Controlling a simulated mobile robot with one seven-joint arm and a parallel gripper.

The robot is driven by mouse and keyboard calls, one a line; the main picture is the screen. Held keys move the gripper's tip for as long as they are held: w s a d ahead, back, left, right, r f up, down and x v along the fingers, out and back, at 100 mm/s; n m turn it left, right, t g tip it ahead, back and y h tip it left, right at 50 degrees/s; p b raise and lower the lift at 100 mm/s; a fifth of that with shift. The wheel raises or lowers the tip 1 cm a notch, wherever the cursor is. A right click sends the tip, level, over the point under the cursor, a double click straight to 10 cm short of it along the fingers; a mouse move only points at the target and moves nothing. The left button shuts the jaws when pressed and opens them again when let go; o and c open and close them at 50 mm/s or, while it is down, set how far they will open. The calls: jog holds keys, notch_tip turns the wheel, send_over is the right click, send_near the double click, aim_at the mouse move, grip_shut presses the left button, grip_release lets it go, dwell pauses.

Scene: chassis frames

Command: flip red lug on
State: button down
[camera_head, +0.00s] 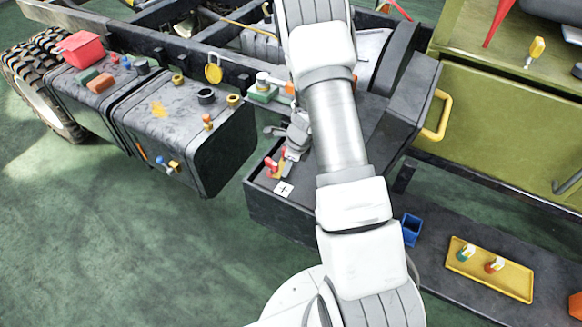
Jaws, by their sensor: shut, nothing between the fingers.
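A small red lug (271,167) stands on the front left of the black box (280,212), beside a white label (284,189) marked with a plus sign. A yellowish part shows at the lug's base. My gripper (290,156) is shut and empty just to the right of the lug, above the box top. The picture is too small to tell whether the fingertips touch the lug. My arm covers much of the right part of the box.
A black tank (222,150) with several small parts on top stands to the left across a narrow gap. An olive cabinet (500,130) with a yellow handle (437,115) is at the right. A yellow tray (490,270) and a blue cup (411,229) sit on the low shelf at the lower right.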

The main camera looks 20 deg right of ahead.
jog(key=shift+w+a, duration=0.1)
jog(key=shift+a, duration=0.1)
jog(key=shift+d, duration=0.1)
dwell(0.4)
jog(key=shift+s+d, duration=0.45)
jog(key=shift+s+d+r, duration=0.35)
jog(key=shift+s+d, duration=0.2)
jog(key=shift+s+d+r, duration=0.35)
jog(key=shift+s+d, duration=0.15)
jog(key=p+v, duration=0.2)
jog(key=v, duration=0.6)
jog(key=shift+r, duration=0.3)
jog(key=shift+s, duration=0.15)
